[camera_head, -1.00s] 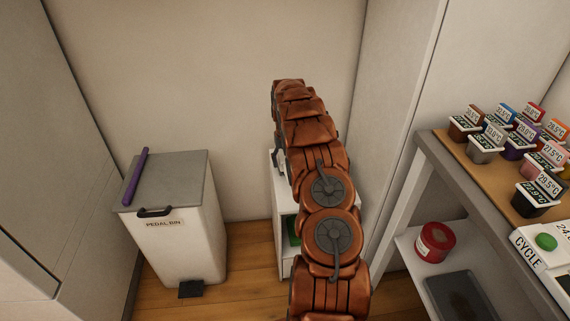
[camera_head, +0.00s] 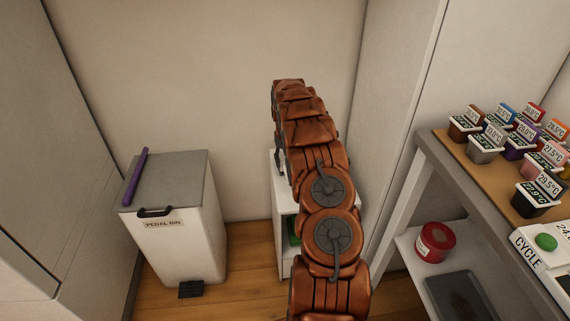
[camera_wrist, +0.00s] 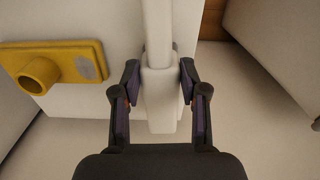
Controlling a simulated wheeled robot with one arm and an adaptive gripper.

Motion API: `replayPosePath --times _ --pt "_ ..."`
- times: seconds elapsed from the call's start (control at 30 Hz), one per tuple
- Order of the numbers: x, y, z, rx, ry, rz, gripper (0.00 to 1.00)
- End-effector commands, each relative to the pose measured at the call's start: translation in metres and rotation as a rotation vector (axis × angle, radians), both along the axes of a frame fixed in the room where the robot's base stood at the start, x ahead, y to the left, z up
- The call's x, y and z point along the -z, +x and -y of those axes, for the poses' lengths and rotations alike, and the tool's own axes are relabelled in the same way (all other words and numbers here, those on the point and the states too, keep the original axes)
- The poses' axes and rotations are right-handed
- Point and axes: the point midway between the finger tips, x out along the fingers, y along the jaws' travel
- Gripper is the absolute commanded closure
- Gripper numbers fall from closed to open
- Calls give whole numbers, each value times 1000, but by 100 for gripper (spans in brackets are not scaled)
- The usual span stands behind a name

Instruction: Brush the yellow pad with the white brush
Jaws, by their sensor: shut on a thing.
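In the wrist view my gripper (camera_wrist: 160,82) is shut on a white piece (camera_wrist: 160,105), which looks like the white brush's handle. A narrower white shaft runs up from it to the top of the picture. The brush's bristles cannot be made out. A flat yellow piece (camera_wrist: 64,50), which looks like the yellow pad, lies to the left of the fingers, apart from them. It has a round yellow cup or ring at its left end and a grey patch at its right. In the head view my arm hides most of the gripper and both these things.
A white cabinet (camera_head: 287,205) stands behind my arm. A pedal bin (camera_head: 185,245) with a purple stick (camera_head: 135,177) on its lid stands to the left. On the right, a bench (camera_head: 427,150) holds several small labelled tubs, with a red tub (camera_head: 434,242) below.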

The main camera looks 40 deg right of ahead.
Motion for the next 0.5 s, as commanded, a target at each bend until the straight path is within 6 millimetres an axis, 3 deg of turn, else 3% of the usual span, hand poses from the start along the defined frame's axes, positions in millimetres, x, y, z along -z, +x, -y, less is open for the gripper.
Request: replayPosePath --times 0.5 --pt "-32 1 0 0 -2 2 100"
